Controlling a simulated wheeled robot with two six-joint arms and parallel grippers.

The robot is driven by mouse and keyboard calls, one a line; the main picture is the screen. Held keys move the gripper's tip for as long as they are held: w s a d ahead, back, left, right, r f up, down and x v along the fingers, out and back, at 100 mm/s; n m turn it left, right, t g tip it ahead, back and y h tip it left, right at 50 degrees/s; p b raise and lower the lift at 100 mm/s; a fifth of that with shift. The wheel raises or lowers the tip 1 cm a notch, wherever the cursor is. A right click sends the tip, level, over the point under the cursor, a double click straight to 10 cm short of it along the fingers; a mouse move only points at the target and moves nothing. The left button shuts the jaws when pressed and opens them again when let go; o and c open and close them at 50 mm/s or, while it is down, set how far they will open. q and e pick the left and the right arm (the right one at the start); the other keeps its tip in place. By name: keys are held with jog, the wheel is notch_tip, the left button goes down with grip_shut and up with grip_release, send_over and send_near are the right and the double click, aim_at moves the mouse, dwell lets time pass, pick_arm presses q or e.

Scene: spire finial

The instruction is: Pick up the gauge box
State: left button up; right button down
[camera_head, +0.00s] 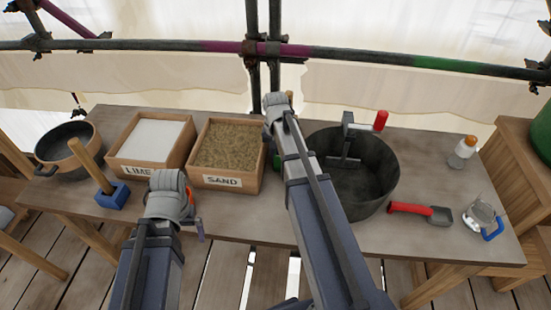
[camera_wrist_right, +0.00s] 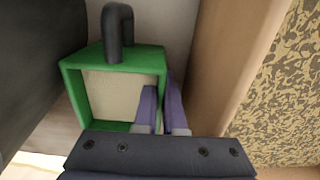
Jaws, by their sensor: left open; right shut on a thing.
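The gauge box appears to be the green open box (camera_wrist_right: 113,56) with a pale inside and a dark handle. In the right wrist view it sits between a dark round wall and a wooden wall. In the head view only a green sliver (camera_head: 277,160) shows beside the sand box, with my right arm covering the rest. My right gripper (camera_wrist_right: 161,108) is shut on the box's side wall, one purple finger inside and one outside. My left gripper (camera_head: 200,228) is open near the table's front edge, mostly hidden by its arm.
The sand box (camera_head: 222,182) and lime box (camera_head: 139,172) stand left of the green box; a black bucket (camera_head: 372,205) stands right. A blue-based brush (camera_head: 112,196), pan (camera_head: 48,170), red-handled trowel (camera_head: 424,212) and bottle (camera_head: 463,153) are also on the table (camera_head: 270,228).

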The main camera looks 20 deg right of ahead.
jog(key=shift+f, duration=0.1)
jog(key=c, duration=1)
grip_release()
